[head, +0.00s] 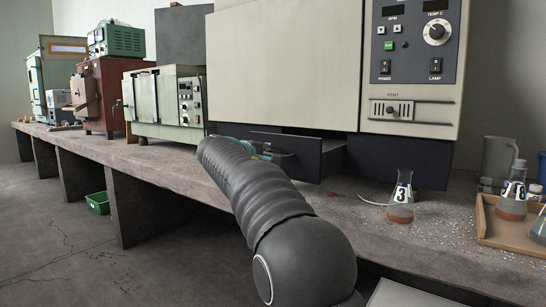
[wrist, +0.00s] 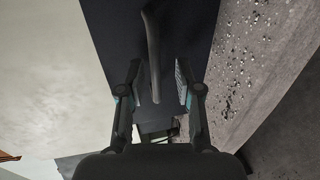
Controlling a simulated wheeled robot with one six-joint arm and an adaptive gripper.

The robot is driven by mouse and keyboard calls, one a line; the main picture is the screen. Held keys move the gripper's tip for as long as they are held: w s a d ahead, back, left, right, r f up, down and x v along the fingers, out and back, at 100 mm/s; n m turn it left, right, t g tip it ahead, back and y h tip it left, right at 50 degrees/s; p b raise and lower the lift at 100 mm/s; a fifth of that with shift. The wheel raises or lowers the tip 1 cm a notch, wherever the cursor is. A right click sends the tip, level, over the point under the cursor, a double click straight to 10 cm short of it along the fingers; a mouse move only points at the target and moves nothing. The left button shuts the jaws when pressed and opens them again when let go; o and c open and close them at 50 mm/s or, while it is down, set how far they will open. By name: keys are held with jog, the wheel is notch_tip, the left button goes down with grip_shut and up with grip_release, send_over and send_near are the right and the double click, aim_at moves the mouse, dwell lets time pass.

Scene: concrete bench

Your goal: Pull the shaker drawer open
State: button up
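The shaker is the large cream machine (head: 285,65) with a control panel on its right. Its dark navy drawer (head: 318,162) is low in the base, under the cream front. My gripper (wrist: 158,90) is open, with one finger on each side of the handle's near end and visible gaps. In the head view the gripper (head: 275,150) is partly hidden by my arm.
A flask marked 3 (head: 401,198) stands on the bench right of the drawer. A wooden tray (head: 500,236) with more flasks is at the far right. The concrete bench edge (head: 400,246) runs below. Other machines (head: 165,100) stand to the left.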

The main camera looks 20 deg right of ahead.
jog(key=shift+d+r, duration=0.1)
jog(key=shift+d, duration=0.25)
jog(key=v, duration=1.2)
jog(key=shift+a, duration=0.1)
notch_tip(320, 180, down, 11)
jog(key=a+g+y, duration=0.1)
jog(key=a+y, duration=0.2)
jog(key=s+f+g+y+p, duration=0.2)
jog(key=s+f+g+y, duration=0.15)
jog(key=s+f, duration=0.55)
jog(key=s+d+m+y+p, duration=0.2)
jog(key=s+m+p, duration=0.1)
jog(key=s, duration=1.2)
jog(key=s+d+m+y+p, duration=0.2)
jog(key=s+m+y+p, duration=0.1)
jog(key=s, duration=1.3)
jog(key=shift+d+m+y+p, duration=0.35)
jog(key=shift+m+p, duration=0.3)
jog(key=shift+m, duration=0.15)
